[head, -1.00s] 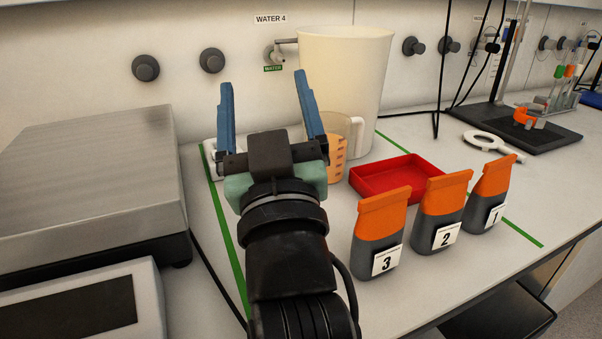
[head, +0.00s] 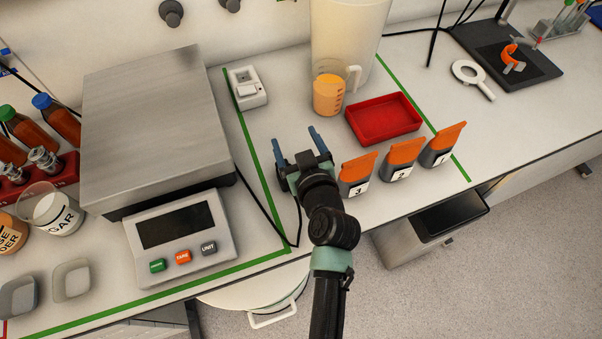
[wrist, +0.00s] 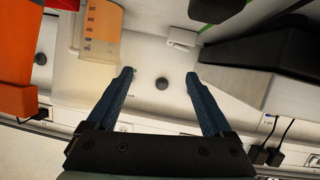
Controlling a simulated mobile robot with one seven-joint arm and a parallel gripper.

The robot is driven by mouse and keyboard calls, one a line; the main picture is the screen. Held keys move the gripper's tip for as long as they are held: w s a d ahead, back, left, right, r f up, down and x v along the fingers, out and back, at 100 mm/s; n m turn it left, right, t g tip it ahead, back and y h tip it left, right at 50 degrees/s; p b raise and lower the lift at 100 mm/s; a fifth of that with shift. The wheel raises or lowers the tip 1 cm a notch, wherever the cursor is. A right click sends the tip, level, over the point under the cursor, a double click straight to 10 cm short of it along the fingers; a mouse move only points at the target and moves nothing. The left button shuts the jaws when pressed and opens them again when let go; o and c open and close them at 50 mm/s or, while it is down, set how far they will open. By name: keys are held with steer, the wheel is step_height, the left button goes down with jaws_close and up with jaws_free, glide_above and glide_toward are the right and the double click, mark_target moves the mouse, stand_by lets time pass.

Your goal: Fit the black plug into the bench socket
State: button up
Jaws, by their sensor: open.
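The bench socket appears to be the white box (head: 246,87) near the back of the bench, right of the scale. A white block (wrist: 183,38) in the wrist view looks like the same box. My gripper (head: 296,138) is open and empty, in front of that box and left of the pouches. Its blue fingers are spread in the wrist view (wrist: 160,73). A black cable (head: 266,207) runs from beside the scale to the front edge and back up toward my gripper. I cannot make out a plug at its end; my gripper may hide it.
The scale (head: 150,120) stands left. An orange-filled beaker (head: 328,95), a red tray (head: 383,118) and numbered pouches (head: 403,158) stand right. Behind the beaker is a large pale container (head: 345,45). Bench between the white box and my gripper is clear.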

steer(key=s+f+g+p, duration=0.1)
steer(key=s+p, duration=0.2)
steer(key=s+f+g+p, duration=0.1)
steer(key=s+p, duration=0.2)
steer(key=p, duration=0.1)
steer(key=s+f+g+p, duration=0.1)
steer(key=s+p, duration=0.3)
steer(key=shift+s+d, duration=0.1)
steer(key=shift+d, duration=0.15)
steer(key=shift+s+f+p, duration=0.4)
steer(key=shift+s+p, duration=0.05)
steer(key=b+x, duration=0.4)
steer(key=x, duration=0.3)
steer(key=shift+a+f, duration=0.15)
steer(key=shift+f, duration=0.2)
steer(key=shift+b+x, duration=0.75)
steer(key=shift+x, duration=0.1)
steer(key=shift+r, duration=0.15)
jaws_close()
steer(key=shift+r, duration=0.1)
